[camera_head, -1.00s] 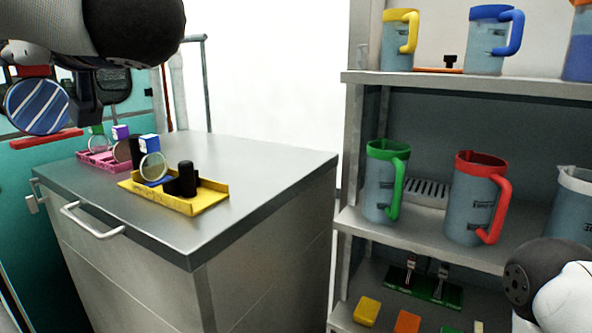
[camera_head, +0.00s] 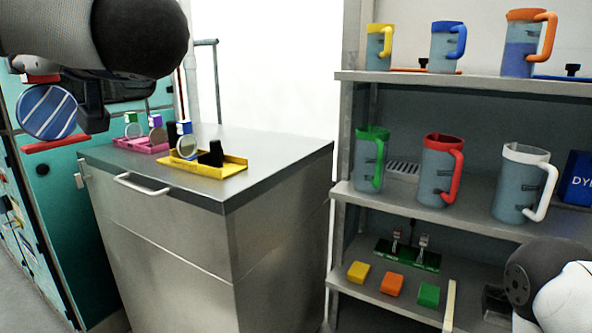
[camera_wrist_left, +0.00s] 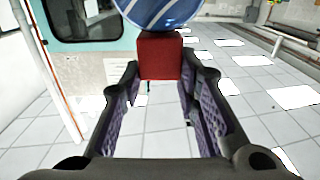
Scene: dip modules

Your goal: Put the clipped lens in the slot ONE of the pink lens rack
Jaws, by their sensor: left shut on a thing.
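The clipped lens (camera_head: 46,112) is a round disc with blue and white stripes and a red clip (camera_head: 42,78). It hangs at the far left of the head view. My left gripper (camera_wrist_left: 160,75) is shut on the red clip, seen in the left wrist view with the lens (camera_wrist_left: 158,10) beyond it. The pink lens rack (camera_head: 142,146) sits on the steel cabinet top, to the right of the held lens in the picture. Clipped lenses stand in it, one with a green-marked clip (camera_head: 131,116). Slot labels are too small to read.
A yellow rack (camera_head: 222,170) with a blue-clipped lens and a black piece stands in front of the pink rack. The steel cabinet top (camera_head: 270,150) is clear on the right. Shelves with coloured jugs (camera_head: 439,170) stand at right. A teal wall (camera_head: 55,190) lies at left.

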